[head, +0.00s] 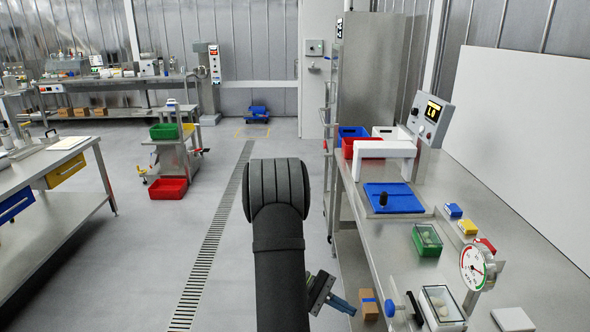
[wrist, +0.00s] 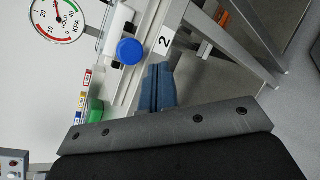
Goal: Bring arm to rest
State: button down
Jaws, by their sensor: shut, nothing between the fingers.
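My gripper (head: 348,308) shows low in the head view, just left of the right-hand steel bench (head: 400,238). Its blue fingers point right, towards the bench's front edge. In the wrist view the two blue fingers (wrist: 157,82) lie side by side, shut, with nothing held. My dark arm stands in the lower middle of the head view and hides part of the floor behind it.
On the bench are a blue pad (head: 395,198), a green box (head: 427,239), a pressure gauge (head: 477,268), a clear-lidded box (head: 441,306) and a blue knob (head: 390,308). A cardboard box (head: 369,304) sits lower, beside the gripper.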

aim_at(409, 292)
jog(key=w+d+r+m+y, duration=0.1)
jog(key=d+m+y, duration=0.2)
jog(key=m, duration=0.6)
jog(key=w+d+r+m+t+y, duration=0.1)
jog(key=d+m+y, duration=0.3)
jog(key=d+m, duration=0.4)
jog(key=w+d+r+m+y, duration=0.2)
jog(key=w+d+m+y, duration=0.1)
jog(key=m, duration=0.6)
jog(key=shift+d+r+m+y, duration=0.15)
jog(key=shift+d+m+y, duration=0.1)
jog(key=shift+d, duration=0.35)
jog(key=shift+d+r+m+y, duration=0.15)
jog(key=shift+d+y, duration=0.1)
jog(key=shift+d, duration=0.3)
jog(key=shift+s+d+m+t+y, duration=0.1)
jog(key=shift+d+m+t+y, duration=0.4)
jog(key=shift+m, duration=0.6)
jog(key=shift+d+h, duration=0.1)
jog(key=shift+h, duration=0.2)
